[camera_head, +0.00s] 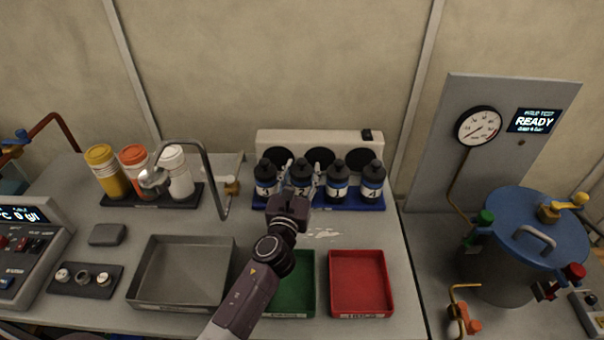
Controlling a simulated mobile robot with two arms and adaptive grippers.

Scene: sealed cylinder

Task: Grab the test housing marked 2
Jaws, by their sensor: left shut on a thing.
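Several black-capped housings with blue-and-white number labels stand in a row in a blue rack (345,207) at the back of the bench. My left gripper (301,172) reaches up to this row from the front. Its fingers are on both sides of the second housing from the left (302,175) and shut on it. It still stands in the row; its label is small and partly covered by my gripper. Beside it are the leftmost housing (265,177), the one marked 1 (337,181) and the rightmost housing (372,180), whose number is hard to read. My right gripper is out of view.
A white unit with dark round openings (320,137) stands behind the rack. A curved tap (213,170) and several bottles (105,170) are to the left. A grey tray (182,240), green tray (300,308) and red tray (361,253) lie in front. A blue-lidded vessel (530,230) stands right.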

